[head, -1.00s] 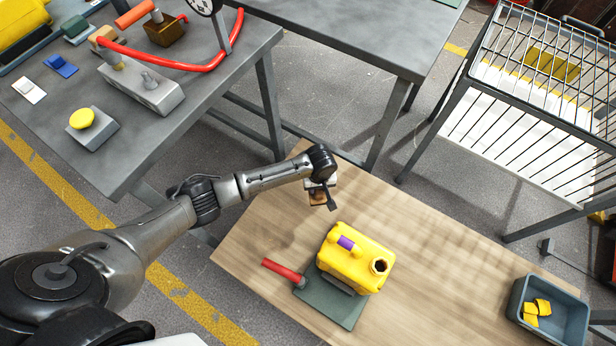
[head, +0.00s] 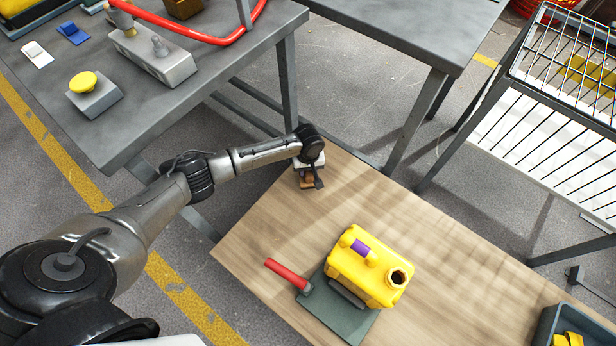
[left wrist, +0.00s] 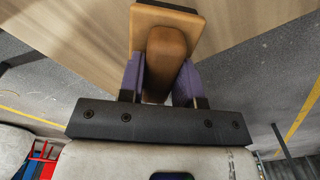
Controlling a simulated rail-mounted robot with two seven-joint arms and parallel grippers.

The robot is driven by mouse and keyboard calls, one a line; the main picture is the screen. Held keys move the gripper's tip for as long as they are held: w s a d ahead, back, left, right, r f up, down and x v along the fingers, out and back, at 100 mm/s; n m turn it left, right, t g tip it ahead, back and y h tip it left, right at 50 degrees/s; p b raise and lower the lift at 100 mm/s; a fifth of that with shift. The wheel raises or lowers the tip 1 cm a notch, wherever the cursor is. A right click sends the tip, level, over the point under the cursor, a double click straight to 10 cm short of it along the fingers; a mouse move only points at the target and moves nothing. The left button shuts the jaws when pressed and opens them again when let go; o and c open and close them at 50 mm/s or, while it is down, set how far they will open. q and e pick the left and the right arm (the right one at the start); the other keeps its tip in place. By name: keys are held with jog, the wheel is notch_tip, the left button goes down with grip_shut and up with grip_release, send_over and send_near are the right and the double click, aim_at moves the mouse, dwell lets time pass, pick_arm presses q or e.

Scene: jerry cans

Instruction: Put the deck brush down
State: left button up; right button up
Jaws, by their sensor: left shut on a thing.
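The deck brush (head: 306,182) is a small brown block with a rounded wooden grip. My left gripper (head: 309,171) is shut on it over the far left end of the wooden table (head: 262,218). In the left wrist view, the purple finger pads press on both sides of the brush's brown grip (left wrist: 166,58). I cannot tell whether the brush touches the tabletop. My right gripper is in neither view.
A grey bin (head: 552,326) holds yellow pieces at the right. A grey metal workbench (head: 150,118) is at the left. Wood around the brush is clear.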

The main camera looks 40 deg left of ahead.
pick_arm(q)
jog(key=shift+f+b, duration=1.9)
jog(key=shift+f, duration=0.15)
jog(key=shift+r, duration=0.1)
jog(key=shift+w, duration=0.1)
jog(key=o, duration=1)
jog(key=shift+f, duration=0.2)
jog(key=shift+c, duration=0.2)
jog(key=shift+r, duration=0.15)
